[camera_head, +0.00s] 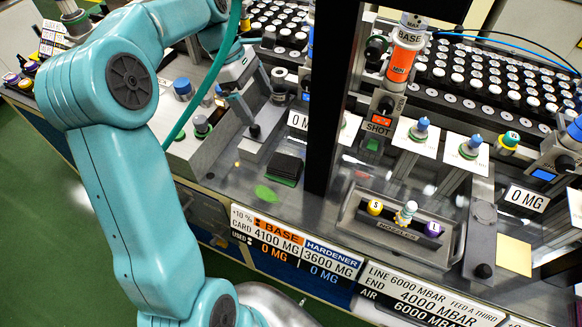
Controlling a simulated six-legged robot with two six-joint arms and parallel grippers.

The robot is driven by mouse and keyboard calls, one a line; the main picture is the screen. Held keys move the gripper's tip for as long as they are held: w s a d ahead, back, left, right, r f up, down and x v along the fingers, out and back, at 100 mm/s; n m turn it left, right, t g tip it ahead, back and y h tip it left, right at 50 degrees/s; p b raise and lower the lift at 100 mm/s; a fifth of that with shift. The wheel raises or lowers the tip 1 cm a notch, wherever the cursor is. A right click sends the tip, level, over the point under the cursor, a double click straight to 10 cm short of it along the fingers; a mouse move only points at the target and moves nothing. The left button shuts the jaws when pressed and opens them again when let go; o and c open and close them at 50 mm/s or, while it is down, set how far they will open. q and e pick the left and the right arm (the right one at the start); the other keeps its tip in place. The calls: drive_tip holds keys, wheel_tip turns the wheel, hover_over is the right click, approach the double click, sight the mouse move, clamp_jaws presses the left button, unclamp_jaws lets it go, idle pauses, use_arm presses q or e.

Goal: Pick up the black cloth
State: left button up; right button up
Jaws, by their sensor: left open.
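A small black square pad (286,165), which looks like the black cloth, lies flat on the grey metal worktop with a green layer showing under its front edge. My left arm comes in from the left and bends over the back of the bench. My left gripper (266,111) is open and points down toward the worktop, behind and slightly left of the cloth in the picture. Its fingers are apart from the cloth, and I see nothing held between them. My right gripper is not in view.
A dark upright post (337,100) stands just right of the cloth. A grey nozzle tray (397,228) and white cards with blue-topped parts are farther right. Racks of bottles (490,80) fill the back. A green hose (214,70) runs beside my arm. The worktop in front of the cloth is mostly clear.

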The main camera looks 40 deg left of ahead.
use_arm(q)
wheel_tip(320, 180, down, 4)
drive_tip(key=b, duration=0.3)
hover_over(284, 163)
drive_tip(key=s+a, duration=0.1)
drive_tip(key=a, duration=0.1)
wheel_tip(284, 163, down, 10)
drive_tip(key=shift+f+b, duration=0.1)
drive_tip(key=shift+b, duration=0.25)
drive_tip(key=shift+d+f, duration=0.3)
drive_tip(key=shift+f, duration=0.25)
drive_tip(key=x, duration=0.4)
drive_tip(key=shift+w+a, duration=0.15)
drive_tip(key=shift+a, duration=0.1)
drive_tip(key=shift+d+f, duration=0.1)
drive_tip(key=shift+f, duration=0.15)
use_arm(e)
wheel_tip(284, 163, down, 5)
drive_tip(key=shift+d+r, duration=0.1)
use_arm(q)
drive_tip(key=shift+f, duration=0.25)
